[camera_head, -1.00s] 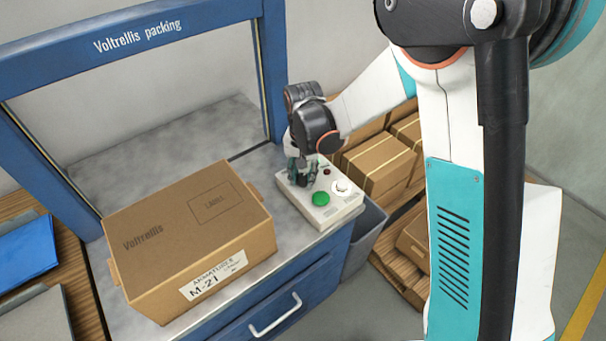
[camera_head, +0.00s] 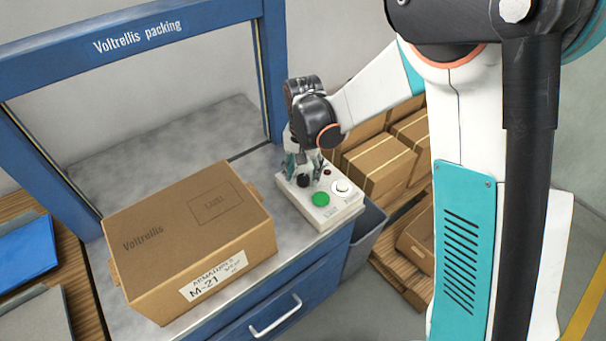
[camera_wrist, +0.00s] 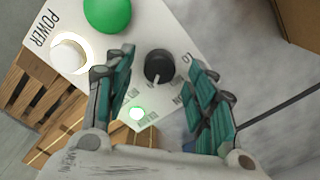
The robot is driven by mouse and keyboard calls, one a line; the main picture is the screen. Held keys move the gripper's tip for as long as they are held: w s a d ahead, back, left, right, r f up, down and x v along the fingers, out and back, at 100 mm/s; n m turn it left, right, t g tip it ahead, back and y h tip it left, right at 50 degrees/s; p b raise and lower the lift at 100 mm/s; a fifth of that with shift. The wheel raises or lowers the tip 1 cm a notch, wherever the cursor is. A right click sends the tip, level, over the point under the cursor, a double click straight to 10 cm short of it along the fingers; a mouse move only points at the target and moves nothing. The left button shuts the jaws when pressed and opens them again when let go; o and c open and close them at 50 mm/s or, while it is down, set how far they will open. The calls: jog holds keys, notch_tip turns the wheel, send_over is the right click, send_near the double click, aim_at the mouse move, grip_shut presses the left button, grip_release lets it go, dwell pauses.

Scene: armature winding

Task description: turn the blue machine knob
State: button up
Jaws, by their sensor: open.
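The control box (camera_head: 333,212) is pale and sits on the blue machine's grey worktop. Its round black knob (camera_head: 303,180) is uncovered in the head view. In the wrist view the knob (camera_wrist: 158,66) has a light pointer line running down toward the small lamp. My gripper (camera_head: 304,168) is open just above the knob. In the wrist view its teal fingers (camera_wrist: 160,70) stand apart on either side of the knob, with clear gaps. Whether the fingertips reach down to the knob's height cannot be told.
A green button (camera_head: 320,199), a white power button (camera_head: 341,186) and a small lamp (camera_wrist: 138,113) lie near the knob. A large cardboard box (camera_head: 190,240) stands left on the worktop. The blue frame (camera_head: 275,70) rises behind.

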aim_at(303, 177)
notch_tip(303, 177, up, 10)
jog(key=shift+r, duration=0.25)
dwell(0.5)
